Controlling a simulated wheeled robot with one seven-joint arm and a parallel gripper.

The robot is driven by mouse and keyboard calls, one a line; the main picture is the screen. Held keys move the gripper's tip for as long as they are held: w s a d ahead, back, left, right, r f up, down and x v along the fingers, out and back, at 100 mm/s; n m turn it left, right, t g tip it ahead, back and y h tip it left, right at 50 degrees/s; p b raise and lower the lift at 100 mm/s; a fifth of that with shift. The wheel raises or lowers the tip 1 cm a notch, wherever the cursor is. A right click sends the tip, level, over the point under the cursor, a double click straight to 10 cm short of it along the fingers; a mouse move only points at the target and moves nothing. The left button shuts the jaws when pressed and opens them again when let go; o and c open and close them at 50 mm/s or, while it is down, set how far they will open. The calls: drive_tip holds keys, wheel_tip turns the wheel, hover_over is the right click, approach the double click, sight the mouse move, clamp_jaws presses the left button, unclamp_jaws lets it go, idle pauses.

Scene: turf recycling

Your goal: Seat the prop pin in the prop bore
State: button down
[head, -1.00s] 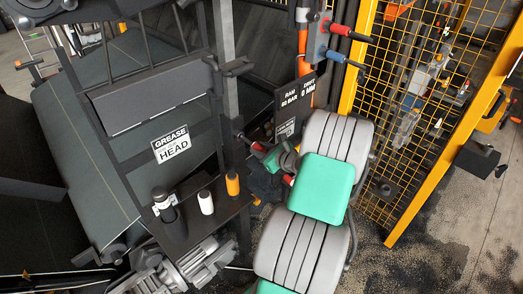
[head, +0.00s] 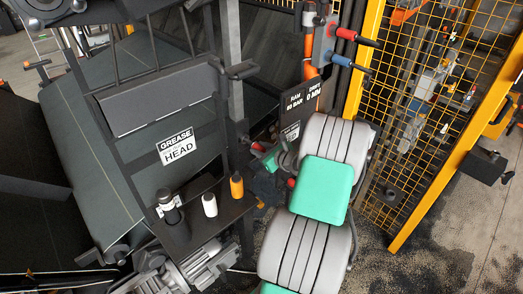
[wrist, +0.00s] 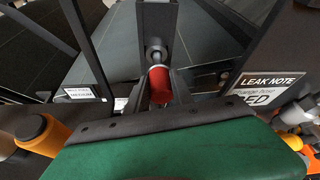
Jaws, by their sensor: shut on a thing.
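In the wrist view the prop pin (wrist: 160,86) shows as a red cylindrical grip with a pale band and a dark grey round end beyond it. My gripper (wrist: 162,80) is shut on the red grip, with a grey finger on each side. The pin's far end is in line with a dark upright bracket (wrist: 157,18) and appears close to it or against it. I cannot tell whether it is inside a hole. The prop bore is not clearly visible. In the head view, a small red part (head: 257,147) shows at the end of my arm, beside the dark frame.
A dark frame post (head: 230,60) stands close by my gripper. A yellow mesh fence (head: 405,215) is on the right. Red and blue handles (head: 338,60) are above.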

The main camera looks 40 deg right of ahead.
sight(256, 145)
drive_tip(key=shift+w+a, duration=0.1)
drive_tip(key=shift+w, duration=2.1)
drive_tip(key=c, duration=1)
unclamp_jaws()
drive_tip(key=shift+c, duration=0.2)
drive_tip(key=shift+s, duration=0.1)
drive_tip(key=b+v, duration=0.2)
drive_tip(key=v, duration=0.5)
drive_tip(key=shift+s+r, duration=0.15)
drive_tip(key=shift+s, duration=0.15)
